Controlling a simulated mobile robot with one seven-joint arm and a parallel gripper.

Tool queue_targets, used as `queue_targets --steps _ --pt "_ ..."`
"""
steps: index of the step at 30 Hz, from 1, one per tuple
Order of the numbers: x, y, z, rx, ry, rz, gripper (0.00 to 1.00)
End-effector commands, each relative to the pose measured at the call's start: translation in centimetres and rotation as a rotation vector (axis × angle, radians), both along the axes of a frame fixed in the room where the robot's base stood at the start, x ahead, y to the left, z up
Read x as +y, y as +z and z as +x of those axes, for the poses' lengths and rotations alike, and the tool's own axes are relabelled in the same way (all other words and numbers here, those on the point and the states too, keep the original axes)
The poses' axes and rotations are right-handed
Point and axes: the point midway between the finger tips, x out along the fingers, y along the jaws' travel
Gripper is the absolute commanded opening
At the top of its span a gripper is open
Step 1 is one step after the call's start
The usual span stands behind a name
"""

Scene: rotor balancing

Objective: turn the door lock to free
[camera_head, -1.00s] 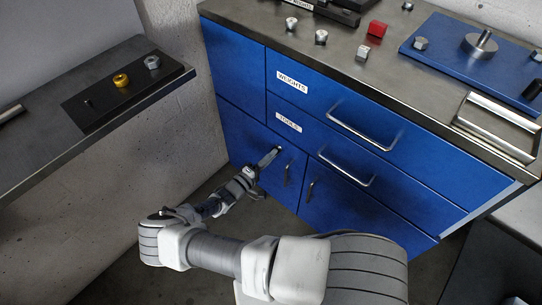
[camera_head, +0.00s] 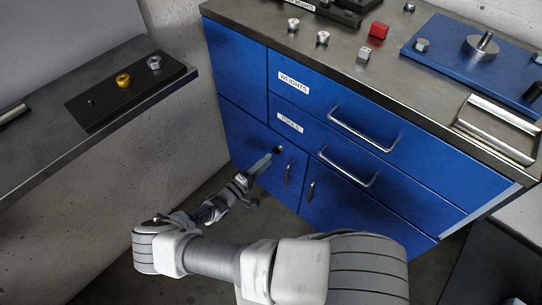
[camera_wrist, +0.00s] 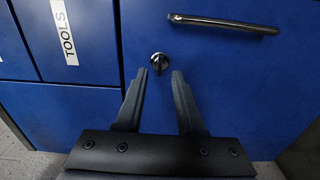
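The door lock, a small dark metal knob (camera_wrist: 159,62), sits on the blue lower cabinet door. It also shows in the head view (camera_head: 278,149), on the door left of the upright handle. Which way its bar is turned is too small to tell. My gripper (camera_wrist: 159,77) is open and empty in the wrist view, its two fingertips on either side of the line to the knob and short of it. In the head view my gripper (camera_head: 262,163) points at the lock from the lower left, with a small gap between them.
The door handle (camera_head: 288,174) is close to the right of the lock. Drawer handles (camera_head: 361,130) stick out above. The bench (camera_head: 52,165) stands to the left. Open floor lies in front of the cabinet door.

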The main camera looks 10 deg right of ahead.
Motion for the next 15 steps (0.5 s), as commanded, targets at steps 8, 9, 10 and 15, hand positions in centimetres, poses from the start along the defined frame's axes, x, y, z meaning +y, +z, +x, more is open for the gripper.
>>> queue_targets --steps 8,9,10,15 --pt "5.9 0.1 -4.1 0.000 0.004 0.004 0.38" --pt "6.6 0.1 -4.7 0.002 0.005 0.002 0.38" --pt "7.1 0.1 -5.0 0.001 0.005 0.002 0.38" --pt "9.6 0.1 -6.8 0.000 0.003 0.002 0.38"
